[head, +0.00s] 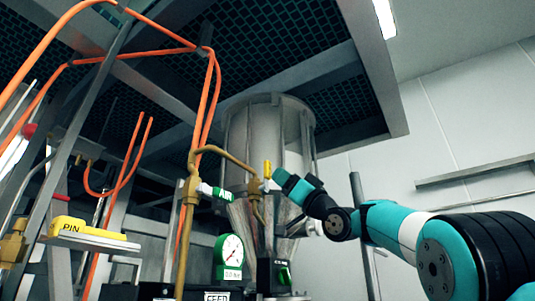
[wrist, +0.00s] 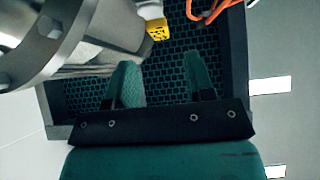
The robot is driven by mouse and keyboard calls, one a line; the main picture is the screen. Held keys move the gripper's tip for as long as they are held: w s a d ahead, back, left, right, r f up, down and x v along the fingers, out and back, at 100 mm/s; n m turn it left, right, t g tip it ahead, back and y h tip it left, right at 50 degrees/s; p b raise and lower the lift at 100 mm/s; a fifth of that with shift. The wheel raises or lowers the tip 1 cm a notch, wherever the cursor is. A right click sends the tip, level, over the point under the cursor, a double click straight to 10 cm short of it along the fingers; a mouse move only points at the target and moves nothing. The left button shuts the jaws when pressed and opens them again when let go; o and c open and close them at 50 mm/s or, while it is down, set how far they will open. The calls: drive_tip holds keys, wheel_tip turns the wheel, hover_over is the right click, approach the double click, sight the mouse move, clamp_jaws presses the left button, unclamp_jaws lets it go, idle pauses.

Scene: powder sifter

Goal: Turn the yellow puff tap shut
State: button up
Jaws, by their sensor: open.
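The yellow puff tap (head: 267,170) shows as a small upright yellow handle on the brass pipe in front of the grey hopper. In the wrist view a yellow block with dark marks (wrist: 157,28), which looks like its handle, sits at the top middle beyond my fingertips. My gripper (head: 280,177) is just right of the tap in the head view, its tip close to the handle; I cannot tell whether they touch. In the wrist view my gripper (wrist: 160,72) has its two green fingers spread apart with nothing between them.
The grey hopper (head: 268,130) stands behind the tap. Left of it are the green AIR tap (head: 221,193), a round gauge (head: 230,252) and orange hoses (head: 208,105). A yellow PIN block (head: 88,230) lies far left. A steel flange (wrist: 50,30) fills the wrist view's upper left.

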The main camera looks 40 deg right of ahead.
sight(270, 166)
drive_tip(key=p+x, duration=0.4)
drive_tip(key=x, duration=0.2)
drive_tip(key=shift+w+r, duration=0.1)
drive_tip(key=shift+r, duration=0.3)
drive_tip(key=shift+w+a+r+p, duration=0.25)
drive_tip(key=shift+w+r+p, duration=0.1)
drive_tip(key=shift+w+p, duration=0.25)
clamp_jaws()
